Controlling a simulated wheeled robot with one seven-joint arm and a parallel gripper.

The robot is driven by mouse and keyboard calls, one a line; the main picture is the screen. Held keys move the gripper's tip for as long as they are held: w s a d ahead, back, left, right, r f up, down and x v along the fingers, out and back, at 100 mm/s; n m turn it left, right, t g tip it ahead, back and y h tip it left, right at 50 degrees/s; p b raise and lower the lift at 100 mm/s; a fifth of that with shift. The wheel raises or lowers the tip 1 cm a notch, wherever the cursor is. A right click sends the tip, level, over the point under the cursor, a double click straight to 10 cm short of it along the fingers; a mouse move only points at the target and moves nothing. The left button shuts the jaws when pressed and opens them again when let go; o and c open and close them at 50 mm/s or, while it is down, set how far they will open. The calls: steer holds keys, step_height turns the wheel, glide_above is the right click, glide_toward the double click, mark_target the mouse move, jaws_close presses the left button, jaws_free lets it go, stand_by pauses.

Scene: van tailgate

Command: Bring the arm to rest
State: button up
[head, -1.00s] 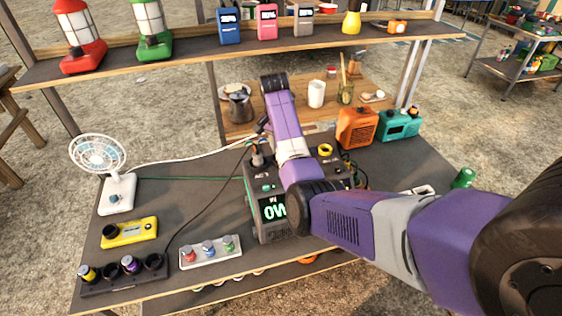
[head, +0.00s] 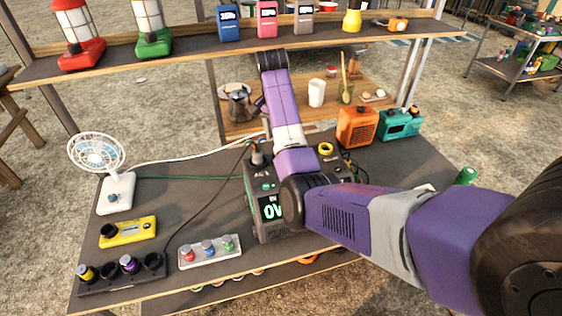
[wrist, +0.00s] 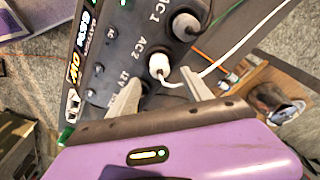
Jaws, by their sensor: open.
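My gripper (wrist: 160,84) is open and empty in the wrist view, its two pale fingers apart above the power station's top face (wrist: 115,50). A white plug (wrist: 158,66) with a white cable sits by the AC 2 label and shows between and beyond the fingertips. A dark plug (wrist: 186,26) sits by the AC 1 label. In the head view the power station (head: 260,230) stands mid-table with a lit display, partly covered by my arm. My purple arm (head: 350,215) reaches over it from the right, bent upward; the fingers are hidden there.
A fan (head: 117,190), a yellow device (head: 128,232) and a tray with small coloured items (head: 210,252) stand left on the table. An orange radio (head: 357,127) and a teal radio (head: 400,125) stand at right. A shelf with lanterns (head: 75,35) crosses the back.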

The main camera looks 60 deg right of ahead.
steer(key=shift+a+r, duration=0.15)
steer(key=shift+r, duration=0.9)
